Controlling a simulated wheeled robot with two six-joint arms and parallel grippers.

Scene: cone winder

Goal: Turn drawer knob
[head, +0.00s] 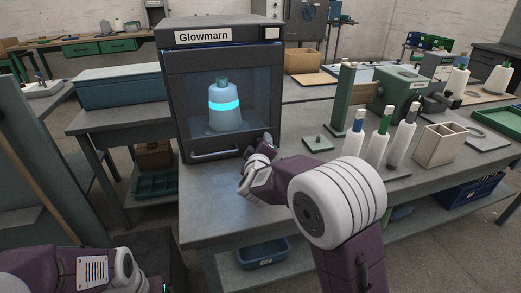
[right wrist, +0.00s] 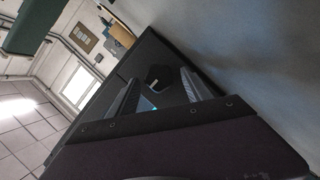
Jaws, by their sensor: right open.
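No drawer knob can be clearly made out. The dark cabinet marked Glowmarn (head: 180,85) stands on the grey workbench, its glass front shut. A pale bar handle (head: 215,153) runs along the lower left of its front. A cone with a glowing cyan band (head: 224,105) stands inside. My right gripper (head: 266,146) is in front of the cabinet's lower right corner, just above the bench. In the right wrist view its two fingers (right wrist: 160,90) are apart, with a dark surface and a small pale shape beyond. Contact cannot be told. My left arm shows at lower left; its fingers are out of frame.
Several bobbins (head: 383,137) and a beige divided box (head: 440,146) stand to the right on the bench. A small green plate with a peg (head: 318,143) lies behind my right arm. The bench top left of my right gripper (head: 212,195) is clear.

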